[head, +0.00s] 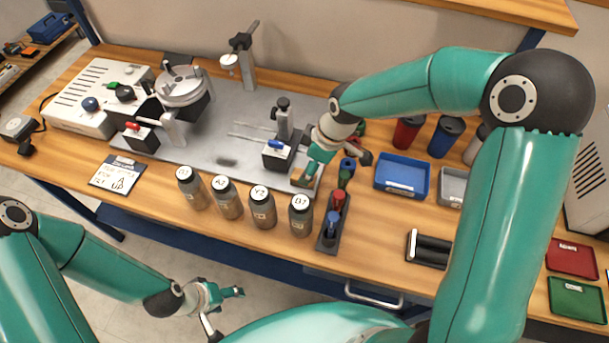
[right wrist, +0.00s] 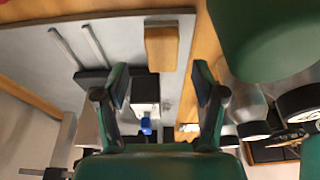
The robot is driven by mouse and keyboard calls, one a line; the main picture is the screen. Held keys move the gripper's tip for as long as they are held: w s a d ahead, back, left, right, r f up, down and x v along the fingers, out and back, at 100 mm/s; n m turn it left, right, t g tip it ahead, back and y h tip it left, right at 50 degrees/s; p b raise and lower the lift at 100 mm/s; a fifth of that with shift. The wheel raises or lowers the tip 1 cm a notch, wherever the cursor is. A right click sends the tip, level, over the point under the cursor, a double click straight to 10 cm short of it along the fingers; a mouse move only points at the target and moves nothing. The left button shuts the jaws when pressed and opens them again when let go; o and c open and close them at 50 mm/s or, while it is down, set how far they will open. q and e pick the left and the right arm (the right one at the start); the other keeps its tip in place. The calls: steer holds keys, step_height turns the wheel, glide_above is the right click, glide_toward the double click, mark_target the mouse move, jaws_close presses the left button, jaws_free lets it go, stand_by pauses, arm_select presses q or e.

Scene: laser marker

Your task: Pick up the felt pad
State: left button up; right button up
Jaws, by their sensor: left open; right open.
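A tan, flat-topped block that looks like the felt pad (right wrist: 160,48) lies on the edge of the grey plate, ahead of my right gripper (right wrist: 160,84) in the right wrist view. My right gripper is open and empty, with the pad beyond its fingertips and roughly in line with the gap. In the head view the right gripper (head: 338,160) is over the plate's right end, and its finger partly covers the pad (head: 303,180). My left gripper (head: 228,314) is open and empty, low in front of the bench.
A small black-and-white fixture with a blue lever (head: 277,153) stands left of the right gripper. Several labelled bottles (head: 262,208) line the bench front. A dark rack (head: 330,228) with coloured items is close by. A blue tray (head: 402,192) lies to the right.

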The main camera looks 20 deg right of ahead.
steer(key=shift+x, duration=1.85)
steer(key=shift+s, duration=0.1)
steer(key=c, duration=1.1)
steer(key=shift+c, duration=0.2)
steer(key=shift+r, duration=0.1)
step_height(320, 180, up, 20)
